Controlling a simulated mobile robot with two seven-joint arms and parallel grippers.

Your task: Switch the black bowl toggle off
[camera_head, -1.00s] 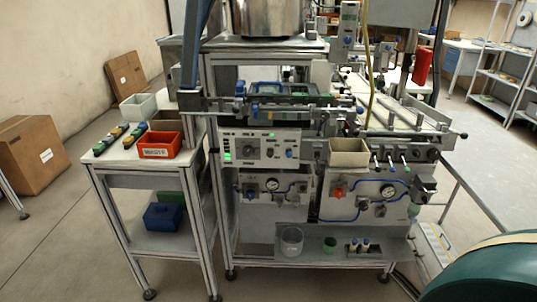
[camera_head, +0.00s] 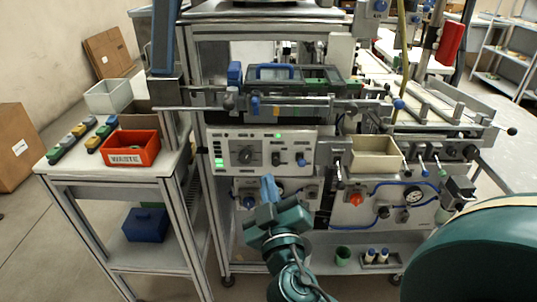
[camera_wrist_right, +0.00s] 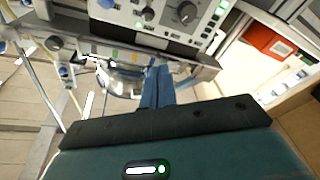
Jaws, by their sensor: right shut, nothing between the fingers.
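The control panel (camera_head: 222,139) is a light grey box on the front of the machine. A black toggle (camera_head: 277,159) sits on it between the large black dial (camera_head: 245,155) and a blue knob (camera_head: 303,160). A green lamp (camera_head: 278,135) glows above the toggle. Its lettering is too small to read. My right gripper (camera_head: 267,181) is shut and empty, with blue fingers pointing up, just below the panel and apart from it. In the right wrist view the shut fingers (camera_wrist_right: 157,80) point toward the panel, which appears inverted (camera_wrist_right: 165,25). My left gripper is out of view.
A beige bin (camera_head: 375,158) sits to the right. A red bin (camera_head: 131,147) stands on the left side table. Rails and clamps (camera_head: 290,104) jut out above the panel.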

